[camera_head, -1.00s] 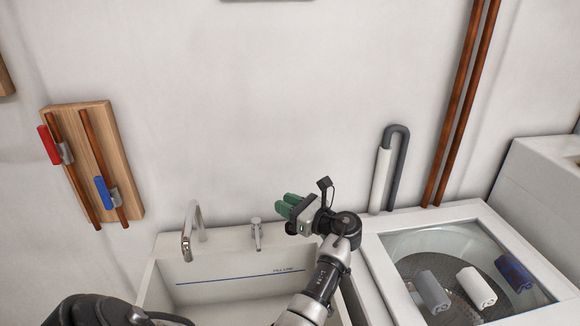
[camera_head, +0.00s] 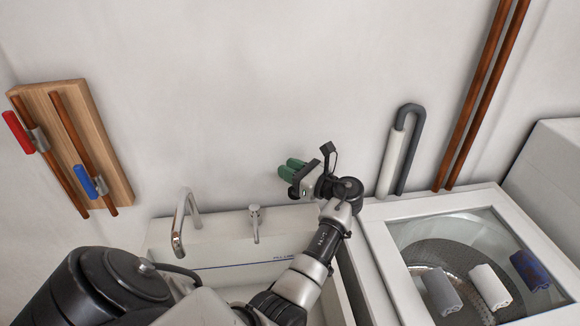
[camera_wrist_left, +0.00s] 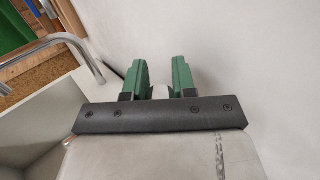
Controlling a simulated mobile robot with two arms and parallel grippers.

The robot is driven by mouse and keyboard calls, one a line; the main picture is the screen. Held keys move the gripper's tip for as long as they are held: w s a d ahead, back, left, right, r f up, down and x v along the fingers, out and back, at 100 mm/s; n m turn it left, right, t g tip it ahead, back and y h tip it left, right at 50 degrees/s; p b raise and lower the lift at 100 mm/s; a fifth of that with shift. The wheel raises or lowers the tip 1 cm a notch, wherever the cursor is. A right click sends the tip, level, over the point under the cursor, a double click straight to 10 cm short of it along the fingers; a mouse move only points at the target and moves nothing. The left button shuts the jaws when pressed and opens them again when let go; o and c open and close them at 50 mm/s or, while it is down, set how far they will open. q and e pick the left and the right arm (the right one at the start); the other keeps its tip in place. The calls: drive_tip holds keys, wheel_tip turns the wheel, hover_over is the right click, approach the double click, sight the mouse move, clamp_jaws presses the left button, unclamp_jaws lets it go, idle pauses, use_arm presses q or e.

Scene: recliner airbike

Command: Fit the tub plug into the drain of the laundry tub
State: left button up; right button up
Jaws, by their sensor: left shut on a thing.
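The laundry tub (camera_head: 222,228) is white, with a blue fill line inside its back wall. Its floor and drain are out of sight, partly behind my arm. My left gripper (camera_head: 288,168), with green fingers, is above the tub's back right rim, near the wall. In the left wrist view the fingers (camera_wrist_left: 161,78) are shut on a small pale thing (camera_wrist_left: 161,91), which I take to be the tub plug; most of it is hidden. My right gripper is not in view.
A curved metal faucet (camera_head: 181,222) and a small tap (camera_head: 255,222) stand on the tub's back rim. A glass-lidded washer (camera_head: 462,262) is at right, with a grey hooked hose (camera_head: 410,150) behind it. A wooden board (camera_head: 85,145) hangs left.

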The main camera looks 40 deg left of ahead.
sight(290, 188)
use_arm(q)
drive_tip(key=shift+f, duration=0.6)
wheel_tip(290, 188, down, 2)
drive_tip(key=shift+f+b, duration=0.1)
drive_tip(key=shift+b, duration=0.6)
drive_tip(key=shift+f+b, duration=0.7)
drive_tip(key=shift+f, duration=0.5)
drive_tip(key=shift+f+b, duration=0.7)
drive_tip(key=shift+f, duration=0.6)
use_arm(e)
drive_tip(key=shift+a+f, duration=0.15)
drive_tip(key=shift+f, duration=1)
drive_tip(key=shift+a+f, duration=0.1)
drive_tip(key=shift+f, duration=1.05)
use_arm(q)
drive_tip(key=o, duration=1)
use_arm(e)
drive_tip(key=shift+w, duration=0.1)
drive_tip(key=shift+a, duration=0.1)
use_arm(q)
drive_tip(key=d, duration=0.3)
drive_tip(key=d+b, duration=0.1)
drive_tip(key=d, duration=0.3)
drive_tip(key=w+d+b, duration=0.1)
drive_tip(key=d, duration=0.3)
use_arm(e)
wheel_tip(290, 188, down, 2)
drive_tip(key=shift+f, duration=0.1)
